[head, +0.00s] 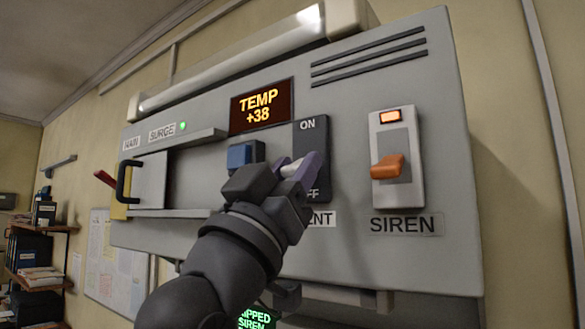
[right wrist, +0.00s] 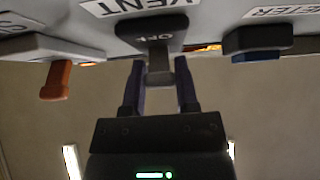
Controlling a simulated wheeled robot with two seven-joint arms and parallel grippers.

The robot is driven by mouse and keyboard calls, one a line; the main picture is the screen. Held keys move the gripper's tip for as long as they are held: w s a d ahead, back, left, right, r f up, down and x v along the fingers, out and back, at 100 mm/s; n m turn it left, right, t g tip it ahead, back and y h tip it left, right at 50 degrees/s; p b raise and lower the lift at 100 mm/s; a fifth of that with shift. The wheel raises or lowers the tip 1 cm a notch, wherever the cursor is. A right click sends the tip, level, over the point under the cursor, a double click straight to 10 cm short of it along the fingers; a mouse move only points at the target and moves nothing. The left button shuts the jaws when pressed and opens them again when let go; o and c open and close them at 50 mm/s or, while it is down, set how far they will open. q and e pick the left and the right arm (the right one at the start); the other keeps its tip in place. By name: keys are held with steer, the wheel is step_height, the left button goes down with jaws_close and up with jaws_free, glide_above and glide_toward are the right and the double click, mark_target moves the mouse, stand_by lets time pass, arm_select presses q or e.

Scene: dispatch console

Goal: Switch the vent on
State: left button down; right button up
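The vent switch is a dark plate (head: 313,136) marked ON at the top and OFF at the bottom, on the grey console; the VENT label below is partly covered. Its grey lever (right wrist: 160,72) stands out between my right gripper's fingers in the right wrist view. My right gripper (head: 298,168) has its purple fingertips on both sides of the lever in the head view, and it also shows in the wrist view (right wrist: 160,84). The lever's exact tilt is hard to tell behind the fingers. My left gripper is not in view.
The siren switch (head: 387,167), with an orange lever and a lit orange lamp, is right of the vent switch. A blue control (head: 241,155) is close on the left. The TEMP display (head: 262,107) reads +38. A black handle (head: 124,183) sits far left.

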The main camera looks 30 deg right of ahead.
mark_target(309, 147)
jaws_close()
steer(key=shift+s+a+r+g+y, duration=0.15)
steer(key=shift+r+y, duration=0.1)
steer(key=shift+y, duration=0.4)
steer(key=shift+w+a+r+g+y, duration=0.1)
steer(key=shift+r+g+y, duration=0.1)
steer(key=shift+y, duration=0.45)
steer(key=r+g+y, duration=0.1)
steer(key=y, duration=0.2)
steer(key=shift+s+a+r, duration=0.1)
steer(key=shift+r, duration=0.1)
steer(key=shift+d+r+g+y, duration=0.1)
steer(key=shift+r+g+y, duration=0.25)
steer(key=shift+y, duration=0.4)
steer(key=shift+d+r+g+y, duration=0.15)
steer(key=shift+g+y, duration=0.25)
steer(key=shift+y, duration=0.4)
steer(key=shift+d+r+g+y, duration=0.1)
steer(key=shift+r+g+y, duration=0.25)
steer(key=shift+y, duration=0.4)
